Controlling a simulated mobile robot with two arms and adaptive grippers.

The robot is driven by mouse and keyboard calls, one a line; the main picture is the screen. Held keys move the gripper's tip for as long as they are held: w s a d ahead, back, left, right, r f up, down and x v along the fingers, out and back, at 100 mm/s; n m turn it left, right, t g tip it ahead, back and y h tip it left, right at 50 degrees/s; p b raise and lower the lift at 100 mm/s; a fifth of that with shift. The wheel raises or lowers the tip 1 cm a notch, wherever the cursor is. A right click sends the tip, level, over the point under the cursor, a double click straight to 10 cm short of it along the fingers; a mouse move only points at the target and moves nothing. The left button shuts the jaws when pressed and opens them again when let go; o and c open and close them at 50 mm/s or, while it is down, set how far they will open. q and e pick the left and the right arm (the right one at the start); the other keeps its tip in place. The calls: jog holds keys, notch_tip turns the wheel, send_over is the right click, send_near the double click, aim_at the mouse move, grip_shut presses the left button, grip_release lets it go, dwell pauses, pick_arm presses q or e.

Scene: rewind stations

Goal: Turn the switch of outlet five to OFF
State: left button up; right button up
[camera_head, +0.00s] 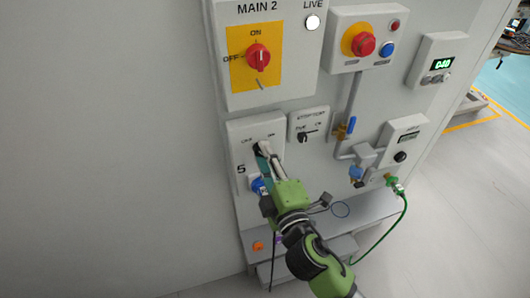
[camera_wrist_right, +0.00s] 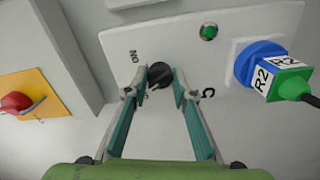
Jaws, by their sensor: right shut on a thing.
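The outlet five box (camera_head: 238,130) is a light grey panel marked "5", with OFF at left and ON at right near its top in the head view. Its black switch knob (camera_wrist_right: 160,74) sits between the fingertips in the wrist view. My right gripper (camera_head: 263,150), also seen in the wrist view (camera_wrist_right: 161,84), is shut on this knob, a finger on each side. The fingers partly hide the knob, and I cannot tell which label it points to. My left gripper is not in view.
A blue socket with a green plug (camera_wrist_right: 289,82) labelled R2 is beside the switch. The MAIN 2 red knob (camera_head: 258,57) is above outlet five. A green hose (camera_head: 399,220) hangs further right.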

jog(key=shift+r+n+p, duration=0.2)
jog(key=shift+n+p, duration=0.25)
jog(key=shift+n, duration=0.85)
jog(key=o, duration=1.1)
jog(key=shift+w+f, duration=0.15)
jog(key=v, duration=1.2)
